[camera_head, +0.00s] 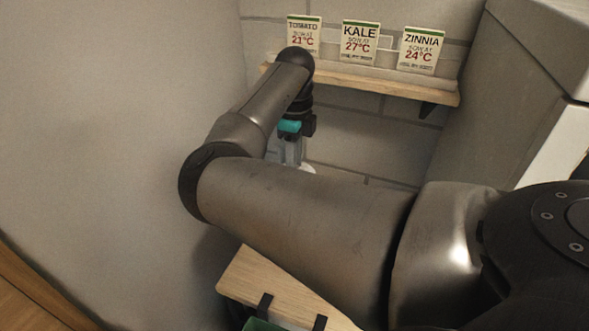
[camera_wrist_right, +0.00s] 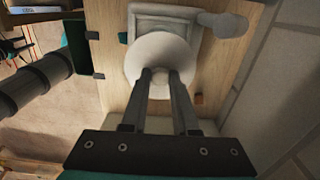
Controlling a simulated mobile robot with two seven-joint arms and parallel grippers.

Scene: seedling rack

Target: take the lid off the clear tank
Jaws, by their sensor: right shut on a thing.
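A round white lid (camera_wrist_right: 147,48) fills the middle of the right wrist view. My right gripper (camera_wrist_right: 161,77) is shut on the knob at the lid's centre. In the head view my right gripper (camera_head: 291,152) points down below the wall shelf, and only a small pale edge of the lid (camera_head: 307,169) shows beside it. A pale square-rimmed container (camera_wrist_right: 150,12) lies partly behind the lid in the wrist view. I cannot tell whether it is the clear tank or whether the lid touches it. My left gripper is not in view.
A wooden wall shelf (camera_head: 400,86) holds tomato, kale and zinnia cards above my gripper. A wooden board (camera_head: 250,278) with dark clips lies at the bottom of the head view. A pale rounded object (camera_wrist_right: 222,25) is beside the square container. My right arm hides much of the middle.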

